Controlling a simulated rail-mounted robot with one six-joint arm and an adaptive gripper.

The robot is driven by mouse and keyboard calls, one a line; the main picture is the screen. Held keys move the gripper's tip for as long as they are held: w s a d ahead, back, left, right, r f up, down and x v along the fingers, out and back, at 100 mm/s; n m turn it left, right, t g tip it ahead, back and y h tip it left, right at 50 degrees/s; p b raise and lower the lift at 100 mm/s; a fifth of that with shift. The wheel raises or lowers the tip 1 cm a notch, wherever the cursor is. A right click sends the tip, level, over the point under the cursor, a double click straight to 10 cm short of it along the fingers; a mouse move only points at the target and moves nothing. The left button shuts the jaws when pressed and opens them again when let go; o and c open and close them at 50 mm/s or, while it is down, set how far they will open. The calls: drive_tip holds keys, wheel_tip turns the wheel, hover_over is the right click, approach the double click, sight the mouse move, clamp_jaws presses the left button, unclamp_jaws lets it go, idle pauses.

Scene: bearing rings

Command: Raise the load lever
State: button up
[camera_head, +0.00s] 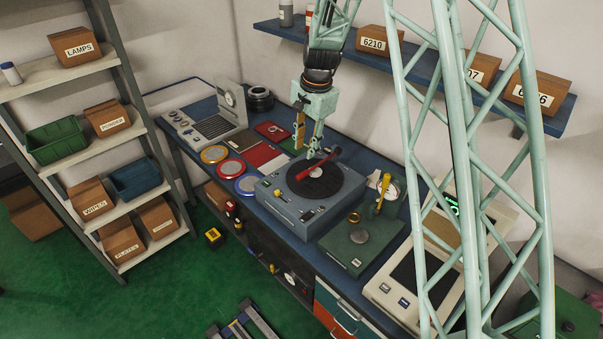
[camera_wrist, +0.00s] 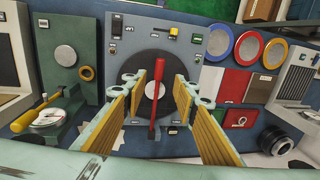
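A grey-blue machine (camera_head: 303,216) on the bench carries a dark round disc (camera_head: 325,188) and a red lever (camera_head: 318,165). In the wrist view the red lever (camera_wrist: 158,95) stretches over the disc (camera_wrist: 142,72), between my two yellow-padded fingers. My gripper (camera_wrist: 156,90) is open, with a visible gap on each side of the lever. In the head view my gripper (camera_head: 310,147) points down above the machine. A yellow-handled lever (camera_head: 384,190) stands on the green device to the right; it shows at left in the wrist view (camera_wrist: 35,113). I cannot tell which lever is the load lever.
The green device (camera_head: 345,250) stands close beside the machine. Red, yellow and blue ringed discs (camera_head: 230,168) lie on its other side, near a red mat (camera_head: 265,154). A beige instrument (camera_head: 400,300) is at the front right. A wall shelf (camera_head: 285,30) with boxes hangs behind.

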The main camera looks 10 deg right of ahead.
sight(301, 174)
drive_tip(key=shift+w+a+f+p, duration=0.1)
drive_tip(key=shift+w+a+f, duration=0.15)
drive_tip(key=shift+f, duration=1.95)
drive_tip(key=shift+w+a+f+p, duration=0.15)
drive_tip(key=shift+w+f, duration=0.2)
drive_tip(key=shift+f, duration=1.85)
drive_tip(key=shift+w+a+f+p, duration=0.15)
drive_tip(key=shift+w+f, duration=0.15)
drive_tip(key=shift+f, duration=1.9)
drive_tip(key=shift+c, duration=0.6)
clamp_jaws()
